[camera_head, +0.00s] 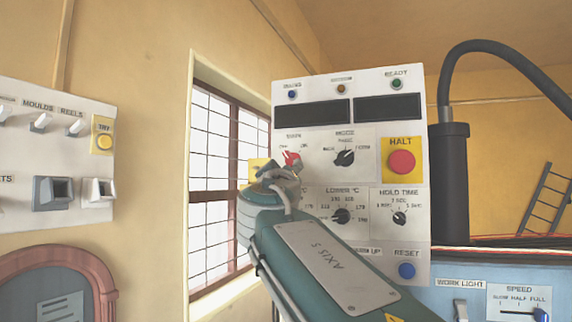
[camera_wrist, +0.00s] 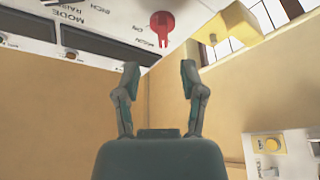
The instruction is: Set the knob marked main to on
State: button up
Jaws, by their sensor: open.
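A red knob (camera_head: 291,158) sits on the left of the white control panel (camera_head: 365,128), below the dark displays. The small lettering above it is too blurred to read surely, so I cannot tell if it says main. The red knob (camera_wrist: 162,24) also shows at the top of the wrist view, with printed marks around it. My gripper (camera_wrist: 160,68) is open and empty, its two fingers apart below the knob in that view. No contact shows. In the head view my gripper (camera_head: 287,172) partly covers the area just under the knob.
A black mode knob (camera_head: 345,157), a lower-temperature knob (camera_head: 341,216), a hold-time knob (camera_head: 399,218), a red halt button (camera_head: 401,161) and a blue reset button (camera_head: 407,270) share the panel. A yellow box (camera_wrist: 252,32) projects beside the red knob. A barred window (camera_head: 215,180) lies left.

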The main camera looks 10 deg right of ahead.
aim_at(290, 162)
jog(key=shift+x, duration=3.95)
jog(key=shift+a, duration=0.15)
jog(key=shift+a, duration=0.15)
grip_shut()
